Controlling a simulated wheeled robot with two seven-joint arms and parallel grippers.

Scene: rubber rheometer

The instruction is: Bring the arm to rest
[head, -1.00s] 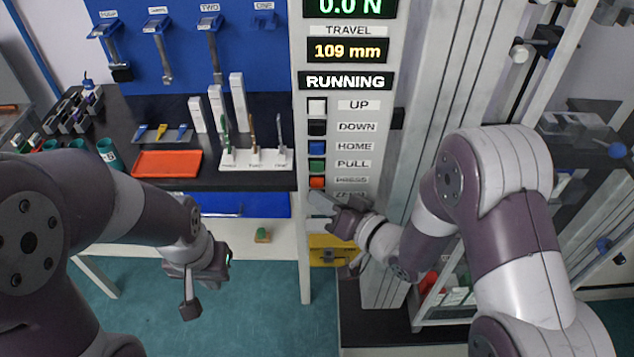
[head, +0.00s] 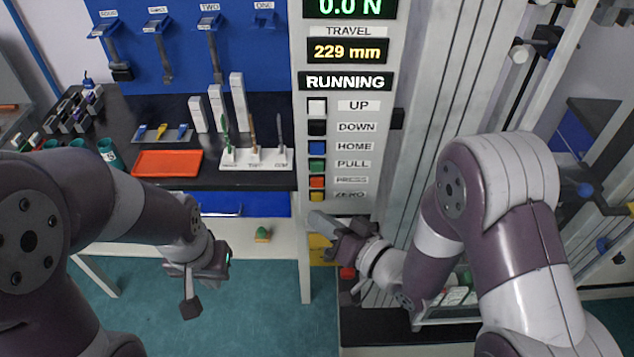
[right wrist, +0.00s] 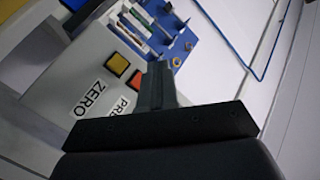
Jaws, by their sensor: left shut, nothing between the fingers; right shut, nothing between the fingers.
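My right gripper (head: 322,222) is shut and empty just below the button panel (head: 368,110) of the rheometer, under the yellow ZERO button (head: 317,196). In the right wrist view its closed fingers (right wrist: 158,82) point toward the panel, near the yellow button (right wrist: 117,64) and the orange button (right wrist: 137,80). I cannot tell from that view whether they touch it. The display reads 0.0 N, travel 229 mm and RUNNING (head: 346,81). My left gripper (head: 190,306) is shut and empty, hanging over the floor in front of the bench.
The dark bench (head: 120,180) at the left holds an orange tray (head: 167,163), a white stand (head: 256,158) with upright tools and several small racks. A blue board (head: 185,70) with hanging tools stands behind. Teal floor (head: 260,310) lies open between the arms.

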